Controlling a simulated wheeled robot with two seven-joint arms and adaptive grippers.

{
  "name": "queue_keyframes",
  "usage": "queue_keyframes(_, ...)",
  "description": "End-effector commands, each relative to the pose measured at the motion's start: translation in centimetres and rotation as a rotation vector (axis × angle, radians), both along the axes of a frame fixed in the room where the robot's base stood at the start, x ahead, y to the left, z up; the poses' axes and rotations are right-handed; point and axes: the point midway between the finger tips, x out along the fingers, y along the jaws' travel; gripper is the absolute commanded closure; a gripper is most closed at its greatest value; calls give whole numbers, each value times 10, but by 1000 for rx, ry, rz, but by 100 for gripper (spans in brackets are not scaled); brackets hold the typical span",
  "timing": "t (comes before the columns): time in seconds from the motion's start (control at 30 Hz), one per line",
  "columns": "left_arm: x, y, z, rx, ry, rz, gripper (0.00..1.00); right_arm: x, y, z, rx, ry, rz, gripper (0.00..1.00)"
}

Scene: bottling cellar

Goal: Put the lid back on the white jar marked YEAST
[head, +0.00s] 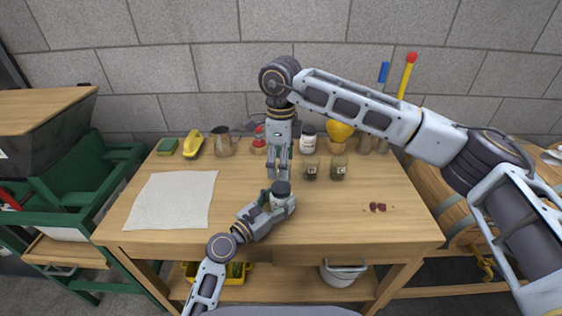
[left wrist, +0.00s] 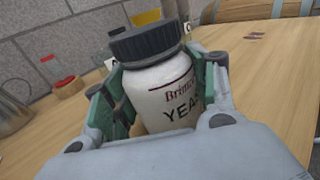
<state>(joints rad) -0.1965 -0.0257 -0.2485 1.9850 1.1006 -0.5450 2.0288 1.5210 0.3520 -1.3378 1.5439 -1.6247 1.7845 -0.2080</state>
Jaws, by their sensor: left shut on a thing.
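The white jar marked YEAST (left wrist: 170,95) is upright between the fingers of my left gripper (head: 280,203), near the middle of the table. The gripper is shut on the jar's body. A dark ribbed lid (left wrist: 145,42) sits on top of the jar; it also shows in the head view (head: 281,187). I cannot tell whether it is screwed tight. My right gripper (head: 279,171) points down just above and behind the lid. Its fingers are apart with nothing seen between them.
A white cloth (head: 172,200) lies left. Dark red bits (head: 378,207) lie right. The front right is mostly clear.

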Motion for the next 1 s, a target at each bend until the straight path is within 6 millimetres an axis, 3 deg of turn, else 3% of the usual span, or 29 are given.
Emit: queue_keyframes(1.0, 0, 0, 0, 0, 0, 0, 100, -1, -1, 0, -2, 3, 800, 32)
